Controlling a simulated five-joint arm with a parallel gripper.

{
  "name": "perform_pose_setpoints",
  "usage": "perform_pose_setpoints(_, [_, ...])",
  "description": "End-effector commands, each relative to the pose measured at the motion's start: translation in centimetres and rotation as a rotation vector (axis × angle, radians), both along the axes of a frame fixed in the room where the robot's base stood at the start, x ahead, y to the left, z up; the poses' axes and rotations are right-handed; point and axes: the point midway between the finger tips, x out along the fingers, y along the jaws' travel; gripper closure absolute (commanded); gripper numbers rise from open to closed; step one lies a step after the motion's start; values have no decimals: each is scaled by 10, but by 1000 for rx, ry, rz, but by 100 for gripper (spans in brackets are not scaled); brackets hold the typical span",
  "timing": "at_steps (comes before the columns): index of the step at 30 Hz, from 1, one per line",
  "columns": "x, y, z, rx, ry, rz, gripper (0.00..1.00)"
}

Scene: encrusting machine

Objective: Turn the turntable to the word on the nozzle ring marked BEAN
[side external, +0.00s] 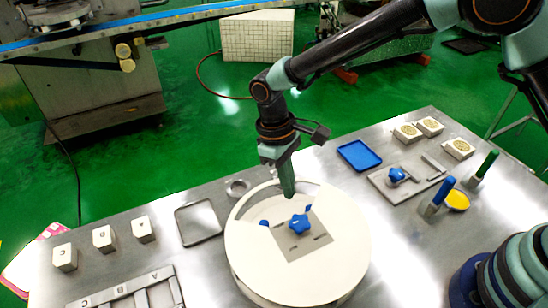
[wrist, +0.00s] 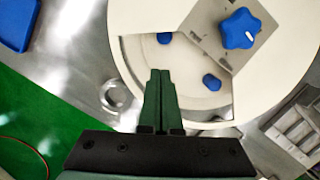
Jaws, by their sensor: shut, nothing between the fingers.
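The turntable (side external: 300,275) is a round off-white drum with a wedge-shaped opening in its top. A grey plate with a blue star knob (side external: 299,224) sits on its top; the knob also shows in the wrist view (wrist: 240,29). Two blue pegs show in the opening, one at the left (wrist: 164,38) and one at the right (wrist: 211,82) in the wrist view. My gripper (side external: 288,192) is shut and empty, pointing down at the opening on the far side; its tips show in the wrist view (wrist: 160,73). Contact cannot be told. No word BEAN is legible.
A small metal ring (side external: 237,187) lies beside the turntable. A square tray (side external: 198,222) and several lettered blocks (side external: 104,238) are at left. A blue tray (side external: 360,155), a plate with a blue knob (side external: 397,174) and upright blue (side external: 442,192) and green (side external: 486,164) handles are at right.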

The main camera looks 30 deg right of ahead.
Motion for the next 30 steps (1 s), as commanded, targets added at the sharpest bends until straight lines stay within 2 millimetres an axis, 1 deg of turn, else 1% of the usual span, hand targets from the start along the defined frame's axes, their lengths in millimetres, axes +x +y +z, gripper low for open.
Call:
perform_pose_setpoints(3, [-11, -6, -3, 0, 0, 0, 100])
perform_pose_setpoints(9, [-22, -12, -8, 1, -1, 0, 100])
perform_pose_setpoints(23, [-24, -15, -10, 1, -1, 0, 100])
perform_pose_setpoints(30, [-31, -23, -10, 2, 1, 0, 100])
